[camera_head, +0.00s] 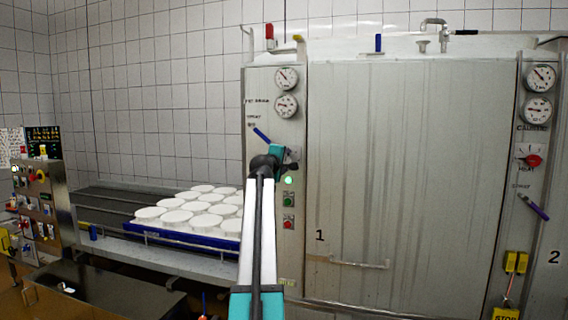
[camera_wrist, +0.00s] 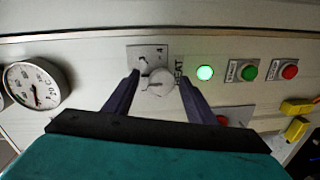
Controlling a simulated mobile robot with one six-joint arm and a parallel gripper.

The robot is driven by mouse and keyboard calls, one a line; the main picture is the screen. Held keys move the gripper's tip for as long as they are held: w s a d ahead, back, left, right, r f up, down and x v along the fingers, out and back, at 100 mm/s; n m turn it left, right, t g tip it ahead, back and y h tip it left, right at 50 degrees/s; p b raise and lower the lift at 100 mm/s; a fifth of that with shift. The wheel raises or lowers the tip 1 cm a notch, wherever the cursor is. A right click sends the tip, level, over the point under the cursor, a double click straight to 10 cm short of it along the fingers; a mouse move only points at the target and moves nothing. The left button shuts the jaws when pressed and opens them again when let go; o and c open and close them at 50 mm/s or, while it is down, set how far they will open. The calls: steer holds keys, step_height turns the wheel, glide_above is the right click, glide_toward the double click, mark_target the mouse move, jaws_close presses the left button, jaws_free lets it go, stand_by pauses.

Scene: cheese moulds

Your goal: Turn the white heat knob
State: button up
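The white heat knob (camera_wrist: 158,82) sits on a small square plate on the grey panel, with the word HEAT printed beside it. In the wrist view my gripper (camera_wrist: 157,84) is open, with one dark finger on each side of the knob. Gaps show between the fingers and the knob, and I cannot tell the depth between them. In the head view my arm reaches up to the left panel, and my gripper (camera_head: 284,152) is at that panel. The knob is mostly hidden there behind the gripper.
A lit green lamp (camera_wrist: 205,73), a green button (camera_wrist: 249,71) and a red button (camera_wrist: 290,71) are near the knob. A gauge (camera_wrist: 35,84) is on the other side. White moulds (camera_head: 188,210) stand on a blue tray (camera_head: 150,232). A red knob (camera_head: 532,160) is on the right panel.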

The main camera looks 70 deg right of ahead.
steer(key=shift+w+a+f, duration=0.1)
steer(key=shift+a, duration=0.1)
steer(key=shift+a+b, duration=0.3)
steer(key=shift+a, duration=0.65)
steer(key=a+r+b, duration=0.1)
steer(key=a+b, duration=0.1)
steer(key=a, duration=0.9)
steer(key=shift+s+a+r, duration=0.25)
steer(key=shift+s+a, duration=0.05)
steer(key=shift+s, duration=0.1)
